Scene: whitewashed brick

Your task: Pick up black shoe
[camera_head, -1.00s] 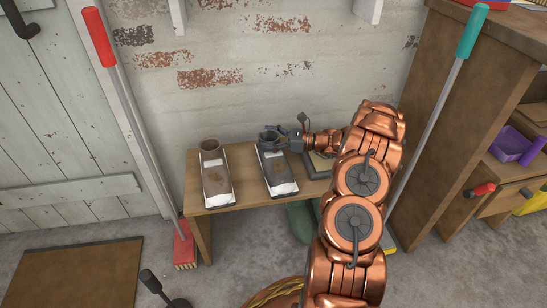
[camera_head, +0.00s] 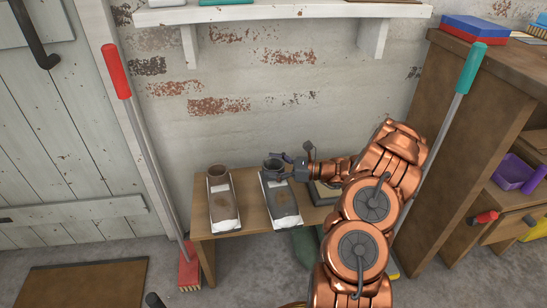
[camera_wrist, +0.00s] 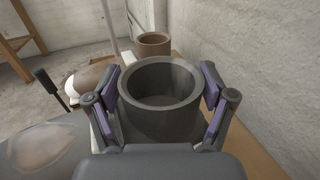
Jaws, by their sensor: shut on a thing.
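The black shoe (camera_head: 283,203) is dark grey-black, with a round open cuff, a worn patch and a white toe. It is at the middle of the low wooden bench (camera_head: 245,222) in the head view, cuff towards the wall. My gripper (camera_head: 285,163) is shut on the cuff. In the wrist view the two purple-padded fingers of my gripper (camera_wrist: 168,95) flank the black shoe's cuff (camera_wrist: 160,115) on both sides. The cuff is empty inside. I cannot tell whether the sole is clear of the bench.
A similar brown shoe (camera_head: 221,203) stands to the left on the bench. A red-handled broom (camera_head: 150,150) leans at the left, and a teal-handled one (camera_head: 440,140) at the right beside a wooden cabinet (camera_head: 485,110). A white shelf (camera_head: 290,12) juts from the brick wall above.

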